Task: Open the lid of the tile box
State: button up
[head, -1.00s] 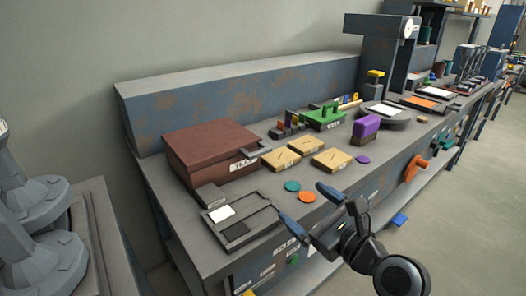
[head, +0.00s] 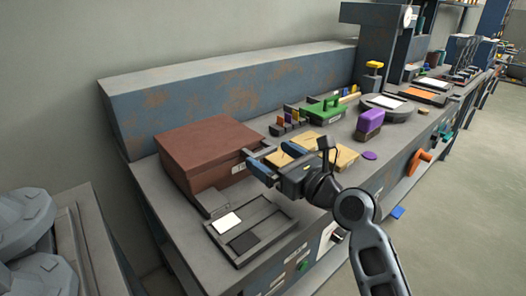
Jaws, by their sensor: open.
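The tile box is a reddish-brown box (head: 205,152) at the left of the bench, and its lid looks closed. A grey handle bar (head: 256,152) and a pale label (head: 238,169) show on its front right side. My gripper (head: 267,156) is open, with its blue-tipped fingers at the handle end of the box. Whether a finger touches the handle I cannot tell. Nothing shows between the fingers.
A dark tray (head: 246,232) with a white tile lies in front of the box. Yellow blocks (head: 313,141) lie behind my gripper, with a green-handled holder (head: 325,109) and a purple brush (head: 369,123) beyond. A rusty raised ledge (head: 230,85) runs behind.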

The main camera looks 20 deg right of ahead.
aim_at(266, 152)
jog(key=shift+x, duration=1.75)
jog(key=c, duration=1.4)
